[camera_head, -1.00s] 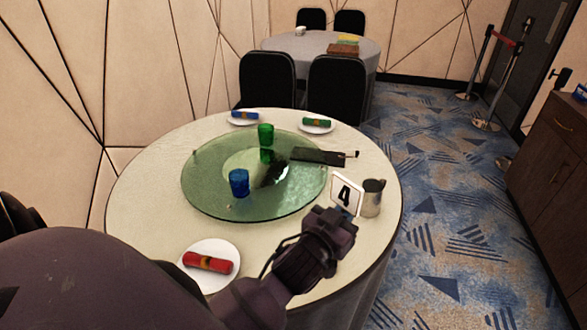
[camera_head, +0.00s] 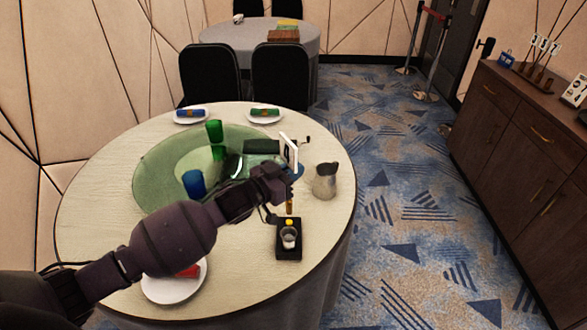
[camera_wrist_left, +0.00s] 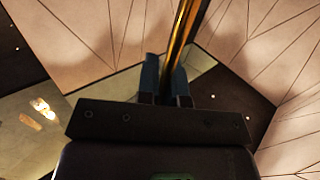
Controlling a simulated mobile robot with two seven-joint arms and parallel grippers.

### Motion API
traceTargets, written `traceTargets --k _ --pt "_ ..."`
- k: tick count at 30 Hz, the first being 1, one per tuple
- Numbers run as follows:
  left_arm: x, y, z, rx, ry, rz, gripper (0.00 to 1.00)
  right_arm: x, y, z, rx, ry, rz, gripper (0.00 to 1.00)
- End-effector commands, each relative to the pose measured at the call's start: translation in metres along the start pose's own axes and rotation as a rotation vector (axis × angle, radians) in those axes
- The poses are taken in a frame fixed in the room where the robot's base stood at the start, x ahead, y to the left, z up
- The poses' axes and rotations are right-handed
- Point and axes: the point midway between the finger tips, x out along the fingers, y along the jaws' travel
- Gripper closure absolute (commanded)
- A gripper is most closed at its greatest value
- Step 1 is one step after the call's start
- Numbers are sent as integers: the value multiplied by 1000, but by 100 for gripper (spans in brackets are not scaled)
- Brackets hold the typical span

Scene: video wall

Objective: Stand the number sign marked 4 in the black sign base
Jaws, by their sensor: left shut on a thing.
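My left gripper (camera_head: 280,184) is shut on the gold post of the number sign (camera_head: 289,152), above the right side of the round table. The white sign plate is turned nearly edge-on, so its number is hidden now. The gold post (camera_wrist_left: 182,45) rises between the fingers (camera_wrist_left: 168,90) in the left wrist view. A short gold length of it shows below the gripper in the head view. The black sign base (camera_head: 289,252), with a pale cup-like socket on top, sits near the table's right front edge, below the post. I cannot tell whether they touch. My right gripper is not in view.
Plates with rolled napkins lie around the table (camera_head: 85,205). A wooden sideboard (camera_head: 500,150) stands right.

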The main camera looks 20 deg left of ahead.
Motion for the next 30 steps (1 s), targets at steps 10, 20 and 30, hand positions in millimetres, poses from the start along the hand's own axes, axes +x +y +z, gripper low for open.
traceTargets --k 10,20,30 --pt "0 0 12 0 2 0 100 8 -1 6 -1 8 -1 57" --pt "0 0 31 1 1 0 100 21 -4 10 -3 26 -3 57" --pt "0 1 49 -1 0 0 100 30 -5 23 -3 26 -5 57"
